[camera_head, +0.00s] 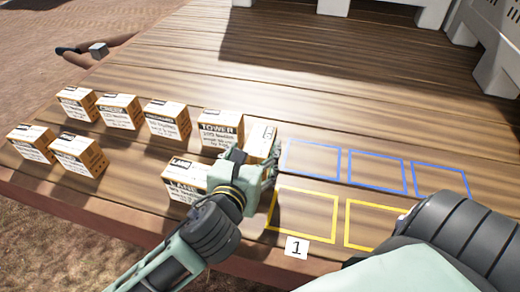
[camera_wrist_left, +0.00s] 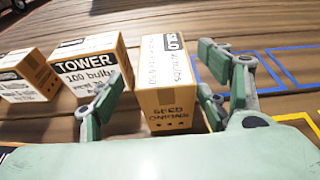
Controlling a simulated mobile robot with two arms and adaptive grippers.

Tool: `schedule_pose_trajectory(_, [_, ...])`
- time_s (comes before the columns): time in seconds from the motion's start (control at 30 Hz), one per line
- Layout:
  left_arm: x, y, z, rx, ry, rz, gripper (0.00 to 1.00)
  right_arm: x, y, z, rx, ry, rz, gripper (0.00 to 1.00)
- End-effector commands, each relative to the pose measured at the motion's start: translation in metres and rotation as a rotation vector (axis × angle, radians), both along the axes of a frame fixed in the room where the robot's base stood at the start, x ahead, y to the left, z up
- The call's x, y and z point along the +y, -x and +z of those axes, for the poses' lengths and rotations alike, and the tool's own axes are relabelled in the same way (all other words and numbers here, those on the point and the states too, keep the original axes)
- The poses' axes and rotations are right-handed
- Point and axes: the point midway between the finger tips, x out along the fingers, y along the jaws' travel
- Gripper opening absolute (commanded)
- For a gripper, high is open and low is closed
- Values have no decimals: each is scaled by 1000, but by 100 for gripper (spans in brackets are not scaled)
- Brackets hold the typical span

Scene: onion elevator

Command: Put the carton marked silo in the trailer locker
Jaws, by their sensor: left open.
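The silo carton (camera_wrist_left: 165,58), white and brown with "SILO" on top, stands upright between the two fingers of my left gripper (camera_wrist_left: 162,88) in the left wrist view. The fingers are open, with a gap on either side of the carton. In the head view the silo carton (camera_head: 262,136) is partly hidden behind my left gripper (camera_head: 254,165). The tower carton (camera_head: 221,130) stands just left of it; it also shows in the left wrist view (camera_wrist_left: 88,62). My right gripper is not in view. I cannot make out the trailer locker.
The lane carton (camera_head: 183,178) is close to my left wrist. Several more cartons (camera_head: 78,155) stand in two rows to the left. Blue outlines (camera_head: 378,172) and yellow outlines (camera_head: 305,192) on the wooden deck are empty. White structures (camera_head: 490,45) stand at the back right.

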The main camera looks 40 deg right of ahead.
Motion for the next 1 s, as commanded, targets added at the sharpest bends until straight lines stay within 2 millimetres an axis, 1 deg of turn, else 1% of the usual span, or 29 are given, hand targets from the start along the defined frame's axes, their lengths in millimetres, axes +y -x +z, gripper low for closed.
schedule_pose_trajectory(0.03, [-6,-2,0,4,1,0,69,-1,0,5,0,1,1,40])
schedule_pose_trajectory(0.13, [-18,-8,-5,3,0,1,69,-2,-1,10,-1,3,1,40])
schedule_pose_trajectory(0.3, [-32,-20,-12,1,0,0,69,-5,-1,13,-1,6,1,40])
schedule_pose_trajectory(0.43, [-36,-24,-14,0,0,-1,69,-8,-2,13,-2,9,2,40])
schedule_pose_trajectory(0.63, [-36,-24,-15,-1,0,-1,69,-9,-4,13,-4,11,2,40])
schedule_pose_trajectory(1.0, [-36,-24,-15,-1,0,-1,36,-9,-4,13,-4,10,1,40])
